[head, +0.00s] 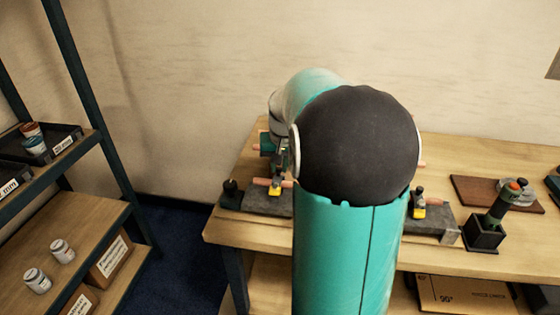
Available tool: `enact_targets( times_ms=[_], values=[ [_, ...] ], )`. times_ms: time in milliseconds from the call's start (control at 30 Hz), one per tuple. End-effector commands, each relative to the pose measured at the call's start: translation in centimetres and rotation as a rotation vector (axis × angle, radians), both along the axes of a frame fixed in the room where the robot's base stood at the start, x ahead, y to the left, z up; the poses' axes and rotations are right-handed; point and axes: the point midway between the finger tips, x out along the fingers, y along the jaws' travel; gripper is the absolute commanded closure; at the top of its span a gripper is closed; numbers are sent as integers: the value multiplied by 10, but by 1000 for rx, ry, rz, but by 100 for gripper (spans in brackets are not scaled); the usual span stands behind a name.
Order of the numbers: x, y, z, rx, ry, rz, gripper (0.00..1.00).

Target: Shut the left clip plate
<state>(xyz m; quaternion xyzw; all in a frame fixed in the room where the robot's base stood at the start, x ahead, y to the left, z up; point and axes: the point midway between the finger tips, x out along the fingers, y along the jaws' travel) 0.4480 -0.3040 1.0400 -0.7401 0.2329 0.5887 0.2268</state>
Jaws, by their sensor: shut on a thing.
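The left clip (275,190), with a yellow base, sits on the grey bar at the left of the bench. A short copper pipe (261,182) runs through it. My gripper (279,162) points down just above this clip, small and dark in the head view. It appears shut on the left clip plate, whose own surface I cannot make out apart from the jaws. I cannot tell the plate's angle. The right clip (418,211), also yellow, stands at the bar's right end. My teal arm and its black joint hide the middle of the manifold.
The grey bar (258,203) lies along the wooden bench (232,226). A green-handled tool in a black holder (485,235) and a brown board (472,190) are at right. Shelving with jars (62,250) stands left.

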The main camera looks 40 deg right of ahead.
Motion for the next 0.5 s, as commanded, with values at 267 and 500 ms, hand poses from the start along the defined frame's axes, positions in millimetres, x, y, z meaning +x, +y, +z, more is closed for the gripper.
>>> enact_targets(
  times_ms=[267,500],
  values=[
    [-8,11,-6,-160,-123,2,100],
    [-10,13,-8,-210,-165,1,100]
  ],
)
